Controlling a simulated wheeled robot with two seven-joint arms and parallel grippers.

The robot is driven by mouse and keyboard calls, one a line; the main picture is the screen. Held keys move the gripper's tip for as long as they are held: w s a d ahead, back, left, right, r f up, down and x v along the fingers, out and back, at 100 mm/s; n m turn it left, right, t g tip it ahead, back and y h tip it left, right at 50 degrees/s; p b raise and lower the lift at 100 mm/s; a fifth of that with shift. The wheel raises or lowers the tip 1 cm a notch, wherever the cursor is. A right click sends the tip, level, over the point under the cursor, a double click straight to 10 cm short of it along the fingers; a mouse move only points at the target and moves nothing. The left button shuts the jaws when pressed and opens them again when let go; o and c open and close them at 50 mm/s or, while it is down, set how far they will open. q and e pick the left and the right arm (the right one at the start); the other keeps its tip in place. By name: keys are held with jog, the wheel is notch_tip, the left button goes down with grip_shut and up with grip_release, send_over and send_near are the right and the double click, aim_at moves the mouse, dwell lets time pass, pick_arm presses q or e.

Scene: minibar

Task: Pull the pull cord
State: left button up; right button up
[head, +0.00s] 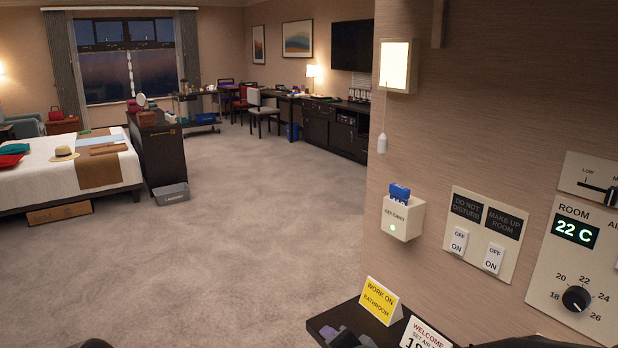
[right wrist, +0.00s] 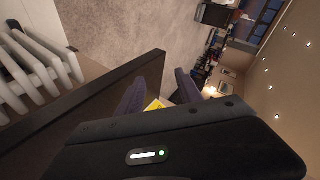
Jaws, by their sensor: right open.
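The pull cord (head: 382,143) hangs below a lit wall lamp (head: 396,66) on the right wall. Its pale handle hangs straight down, with nothing touching it. My right gripper (right wrist: 158,95) shows in the right wrist view with its two dark fingers apart and nothing held. The yellow sign (right wrist: 155,105) shows beyond the gap between them. In the head view, dark finger parts show at the bottom edge, near the shelf, well below the cord. The cord is not visible in the right wrist view. My left gripper is not seen.
Below the cord are a key card holder (head: 403,218), a switch panel (head: 485,234) and a thermostat (head: 577,270). A dark shelf (head: 323,322) carries a yellow sign (head: 381,298) and a white welcome card (head: 424,335). Open carpet lies left, toward the bed (head: 40,180).

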jog(key=s+f+n+g, duration=0.3)
jog(key=s+f, duration=0.5)
jog(key=f, duration=0.3)
jog(key=s+f+n+g, duration=0.35)
jog(key=s+f, duration=0.35)
jog(key=f, duration=0.4)
jog(key=s+f+g, duration=0.2)
jog(key=s+f, duration=0.3)
jog(key=s, duration=0.3)
jog(key=s+d+f+g, duration=0.1)
jog(key=s+f+g, duration=0.1)
jog(key=s+f, duration=0.3)
jog(key=s, duration=0.4)
jog(key=shift+d+f, duration=0.3)
jog(key=shift+f, duration=0.05)
jog(key=shift+n, duration=0.25)
jog(key=shift+c, duration=0.5)
